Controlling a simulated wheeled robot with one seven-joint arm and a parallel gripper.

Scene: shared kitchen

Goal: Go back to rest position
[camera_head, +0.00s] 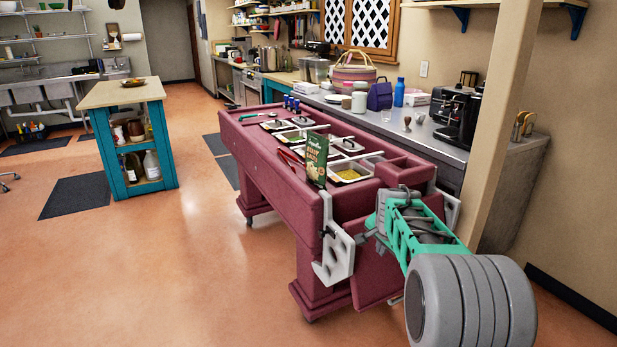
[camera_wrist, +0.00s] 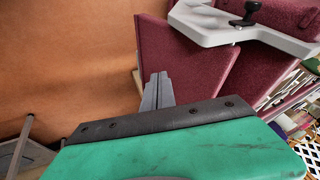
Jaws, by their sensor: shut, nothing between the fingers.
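My arm reaches in from the lower right in the head view. My gripper (camera_head: 368,236) is at the near end of the dark red serving cart (camera_head: 270,200), by its white bracket (camera_head: 337,252). In the wrist view my gripper's grey fingers (camera_wrist: 157,92) are together with nothing between them. They show in front of a dark red panel of the cart (camera_wrist: 185,65) and the floor. A white bracket with a black knob (camera_wrist: 245,22) is at the upper right of that view. I cannot tell whether the fingers touch the cart.
The cart top holds metal food pans (camera_head: 352,172), red tongs (camera_head: 290,157) and an upright green box (camera_head: 316,160). A beige post (camera_head: 497,120) and a counter with a coffee machine (camera_head: 455,115) stand to the right.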

